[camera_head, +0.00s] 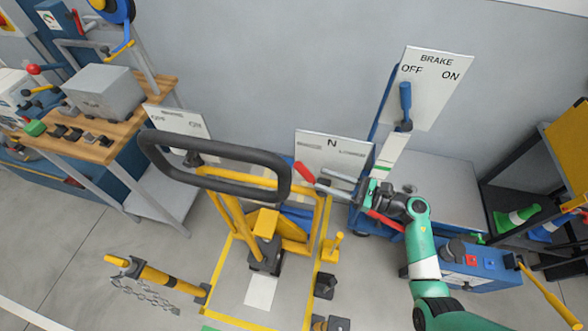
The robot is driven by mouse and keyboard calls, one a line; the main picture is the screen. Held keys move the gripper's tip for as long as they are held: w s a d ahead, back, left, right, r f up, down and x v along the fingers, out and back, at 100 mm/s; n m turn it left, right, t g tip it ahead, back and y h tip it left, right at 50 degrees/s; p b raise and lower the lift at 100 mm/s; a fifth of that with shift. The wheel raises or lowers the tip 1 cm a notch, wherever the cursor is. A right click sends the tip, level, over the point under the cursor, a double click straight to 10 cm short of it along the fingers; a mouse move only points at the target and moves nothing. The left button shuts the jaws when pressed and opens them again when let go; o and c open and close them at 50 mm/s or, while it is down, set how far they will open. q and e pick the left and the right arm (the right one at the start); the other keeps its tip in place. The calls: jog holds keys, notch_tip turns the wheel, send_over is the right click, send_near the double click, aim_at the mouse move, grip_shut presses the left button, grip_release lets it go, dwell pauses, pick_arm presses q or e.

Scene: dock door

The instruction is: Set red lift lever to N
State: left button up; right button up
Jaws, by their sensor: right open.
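A white plate marked N (332,142) stands behind a yellow frame with a black loop handle. A red lever grip (304,172) shows in front of the plate's left side, tilted. My right gripper (321,180) reaches in from the right, its two grey fingers open and pointing left, with the tips close to the red grip. I cannot tell whether they touch it. The lower part of the lever is hidden behind the yellow frame and the gripper. My left gripper is not in view.
A brake sign (436,62) with a blue lever (405,100) stands behind my right arm. A second red bar (385,220) lies just under my right wrist. The black loop handle (215,151) stands left of the gripper. A wooden workbench (95,146) is at the left.

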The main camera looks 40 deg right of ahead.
jog(key=b+x, duration=0.1)
jog(key=x, duration=0.8)
jog(key=shift+w, duration=0.25)
grip_shut()
dwell(0.9)
